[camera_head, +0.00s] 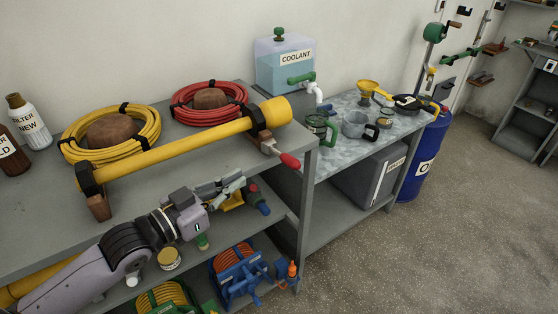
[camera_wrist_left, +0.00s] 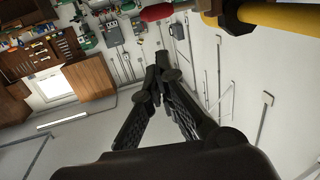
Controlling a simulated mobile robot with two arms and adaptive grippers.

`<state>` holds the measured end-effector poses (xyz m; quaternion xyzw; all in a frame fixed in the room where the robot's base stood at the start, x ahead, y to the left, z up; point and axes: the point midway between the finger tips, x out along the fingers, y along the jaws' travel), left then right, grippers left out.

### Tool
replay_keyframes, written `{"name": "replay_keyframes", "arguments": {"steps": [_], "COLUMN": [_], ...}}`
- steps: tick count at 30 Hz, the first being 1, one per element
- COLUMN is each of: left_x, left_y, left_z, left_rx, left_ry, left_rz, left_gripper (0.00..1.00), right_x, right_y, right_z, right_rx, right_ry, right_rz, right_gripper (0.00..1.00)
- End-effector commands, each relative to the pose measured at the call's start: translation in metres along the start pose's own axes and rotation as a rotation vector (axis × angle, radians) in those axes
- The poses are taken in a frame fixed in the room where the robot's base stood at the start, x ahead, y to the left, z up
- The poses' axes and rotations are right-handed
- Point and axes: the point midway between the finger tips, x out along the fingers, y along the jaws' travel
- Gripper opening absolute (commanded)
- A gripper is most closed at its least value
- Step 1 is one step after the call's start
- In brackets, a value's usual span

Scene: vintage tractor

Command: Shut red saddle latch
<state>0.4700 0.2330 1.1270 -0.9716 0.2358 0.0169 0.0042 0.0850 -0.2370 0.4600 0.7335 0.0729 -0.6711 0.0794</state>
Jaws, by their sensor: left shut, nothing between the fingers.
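The red latch handle (camera_head: 289,160) sticks out to the lower right from the saddle (camera_head: 262,140) under the right end of the yellow tube (camera_head: 180,148). A metal rod joins the handle to the saddle. In the left wrist view the red handle (camera_wrist_left: 156,12) lies at the top edge, beside the yellow tube end (camera_wrist_left: 270,16). My left gripper (camera_head: 238,182) is shut and empty, below and left of the handle, in front of the bench's upper edge. Its closed fingertips (camera_wrist_left: 158,72) are apart from the handle. My right gripper is in neither view.
Yellow (camera_head: 110,133) and red hose coils (camera_head: 208,101) lie on the bench top behind the tube. A red and blue fitting (camera_head: 258,198) sits just beyond the gripper on the shelf. Hose reels (camera_head: 238,272) stand lower down. Floor at right is clear.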

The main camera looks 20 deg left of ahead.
Motion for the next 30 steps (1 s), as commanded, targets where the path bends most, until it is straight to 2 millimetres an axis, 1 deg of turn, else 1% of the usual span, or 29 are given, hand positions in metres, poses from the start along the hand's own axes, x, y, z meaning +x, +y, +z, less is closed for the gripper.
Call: {"name": "replay_keyframes", "arguments": {"steps": [1,3,8,11,17,24,27,30], "left_x": [0.001,0.003,0.015,0.027,0.059,0.104,0.114,0.122], "left_y": [-0.001,-0.002,-0.002,-0.001,-0.002,0.000,0.000,0.000], "left_z": [-0.006,-0.011,-0.014,-0.016,-0.018,-0.019,-0.004,0.004], "left_rx": [0.000,-0.002,-0.003,-0.002,-0.002,-0.003,-0.003,-0.002], "left_ry": [0.019,0.035,0.040,0.041,0.041,0.038,0.033,0.034], "left_rz": [0.008,0.012,0.011,0.013,0.011,0.012,0.011,0.012], "left_gripper": [0.00,0.00,0.00,0.00,0.00,0.00,0.00,0.00], "right_x": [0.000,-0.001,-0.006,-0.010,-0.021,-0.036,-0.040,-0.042], "right_y": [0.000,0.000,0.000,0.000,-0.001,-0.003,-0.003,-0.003], "right_z": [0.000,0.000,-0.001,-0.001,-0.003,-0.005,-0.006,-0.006], "right_rx": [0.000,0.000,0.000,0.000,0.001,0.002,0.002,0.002], "right_ry": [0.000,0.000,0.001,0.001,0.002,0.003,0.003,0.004], "right_rz": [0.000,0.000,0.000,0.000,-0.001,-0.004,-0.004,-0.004], "right_gripper": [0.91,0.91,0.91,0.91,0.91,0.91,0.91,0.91]}}
